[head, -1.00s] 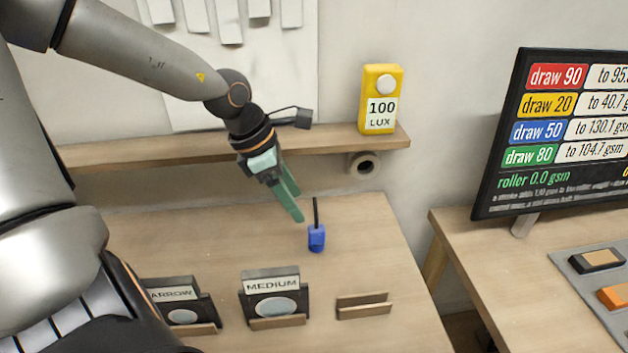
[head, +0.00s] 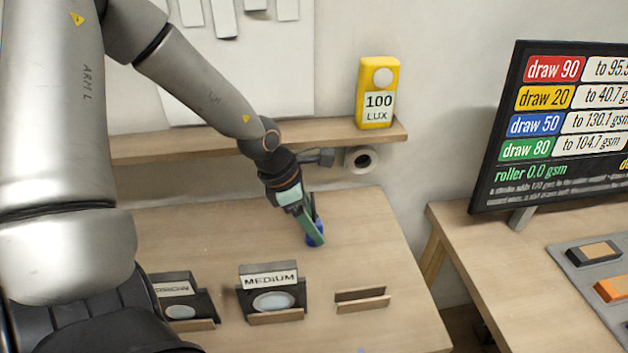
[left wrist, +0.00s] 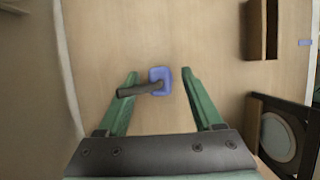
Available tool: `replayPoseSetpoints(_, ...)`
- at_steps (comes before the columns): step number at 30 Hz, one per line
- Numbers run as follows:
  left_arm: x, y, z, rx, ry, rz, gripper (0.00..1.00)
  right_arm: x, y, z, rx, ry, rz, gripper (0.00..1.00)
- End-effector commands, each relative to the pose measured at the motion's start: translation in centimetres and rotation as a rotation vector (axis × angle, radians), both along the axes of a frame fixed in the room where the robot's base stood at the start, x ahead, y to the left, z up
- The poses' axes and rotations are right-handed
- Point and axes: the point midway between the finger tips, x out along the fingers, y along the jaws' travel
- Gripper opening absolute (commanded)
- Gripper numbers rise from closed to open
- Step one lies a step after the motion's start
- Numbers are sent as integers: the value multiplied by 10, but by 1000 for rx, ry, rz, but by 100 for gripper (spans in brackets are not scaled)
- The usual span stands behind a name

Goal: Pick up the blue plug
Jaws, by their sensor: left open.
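The blue plug (head: 314,238) stands on the wooden table (head: 200,230), with a short dark cable rising from its top. In the head view my left gripper (head: 315,236) points down over it and its green fingers partly hide it. In the left wrist view the blue plug (left wrist: 160,80) lies between the two open green fingers (left wrist: 161,75), near their tips. Its dark cable reaches left across the left fingertip. The fingers are apart, with gaps on both sides of the plug. My right gripper is not in view.
A shelf with a yellow 100 LUX box (head: 377,93) runs behind. A screen (head: 560,125) stands on the right table.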

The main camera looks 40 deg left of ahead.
Motion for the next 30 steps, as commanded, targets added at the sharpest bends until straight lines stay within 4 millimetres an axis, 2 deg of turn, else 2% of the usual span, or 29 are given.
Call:
replayPoseSetpoints(11, 3, -2, -7, 0, -2, -1, 68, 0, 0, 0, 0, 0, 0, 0)
replayPoseSetpoints(27, 2, -2, -6, 0, -2, -1, 8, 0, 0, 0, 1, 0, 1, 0)
replayPoseSetpoints(30, 2, -2, -6, 0, -2, -1, 0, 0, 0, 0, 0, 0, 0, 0)
